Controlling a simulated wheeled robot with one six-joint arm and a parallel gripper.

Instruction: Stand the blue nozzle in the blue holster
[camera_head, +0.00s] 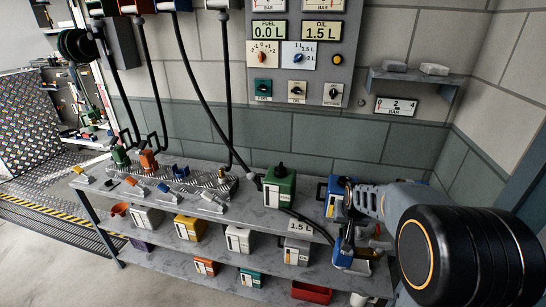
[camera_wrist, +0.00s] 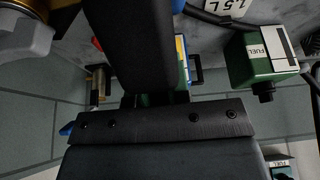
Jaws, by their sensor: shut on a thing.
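The blue nozzle (camera_head: 343,254) is at the right in the head view, in front of the shelf and below the blue tank, with a black hose running to it. My gripper (camera_head: 348,230) is shut on it, and the jaws are partly hidden by the nozzle and my wrist. The blue holster (camera_head: 180,171) stands on the top shelf at the left of the green tank, well away from my gripper, and looks empty. In the wrist view, my own dark gripper parts fill the middle and hide most of the nozzle.
A green tank (camera_head: 279,187) marked FUEL in the wrist view (camera_wrist: 262,60) stands on the top shelf (camera_head: 250,203). A blue tank (camera_head: 334,197) is close behind my wrist. Green (camera_head: 120,156) and orange nozzles (camera_head: 148,160) stand at the left. Hoses hang between.

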